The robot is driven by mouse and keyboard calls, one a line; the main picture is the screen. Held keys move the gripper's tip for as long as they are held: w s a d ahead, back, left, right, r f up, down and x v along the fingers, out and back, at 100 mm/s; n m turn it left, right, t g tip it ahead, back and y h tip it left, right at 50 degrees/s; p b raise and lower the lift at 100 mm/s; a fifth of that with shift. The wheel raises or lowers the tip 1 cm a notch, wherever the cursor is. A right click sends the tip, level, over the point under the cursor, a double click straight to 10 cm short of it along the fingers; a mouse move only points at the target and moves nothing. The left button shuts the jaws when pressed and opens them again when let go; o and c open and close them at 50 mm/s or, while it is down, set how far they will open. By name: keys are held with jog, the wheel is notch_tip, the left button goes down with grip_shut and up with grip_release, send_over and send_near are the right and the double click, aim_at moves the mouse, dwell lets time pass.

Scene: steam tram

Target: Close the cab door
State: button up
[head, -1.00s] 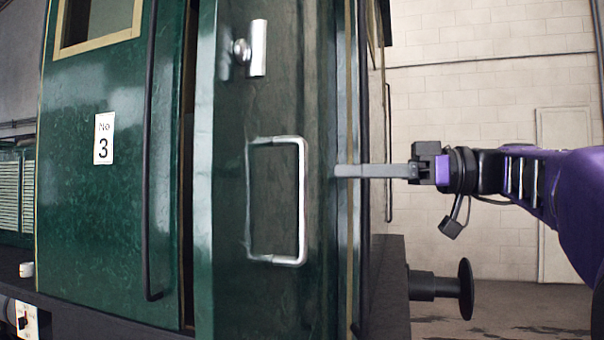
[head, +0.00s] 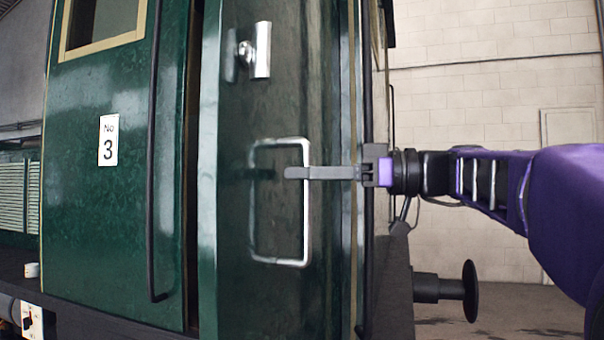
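The cab door (head: 275,110) is a dark green panel in the middle of the head view. Its lighter left edge stands beside a narrow dark gap, so it looks slightly ajar. It carries a silver D-shaped handle (head: 279,263) and, above it, a silver latch (head: 261,50). My gripper (head: 290,173) comes in from the right, with its fingers overlapping the handle's upright bar in the picture. I cannot tell whether they touch it. The fingers show side-on as one grey bar, so their opening is hidden. A shadow falls on the door just left of the tips.
The green cab side (head: 100,210) with a number 3 plate (head: 108,140) and a dark vertical grab rail (head: 153,150) is on the left. A black buffer (head: 469,290) sticks out at lower right. A pale brick wall (head: 480,100) stands behind.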

grip_shut()
dwell(1.1)
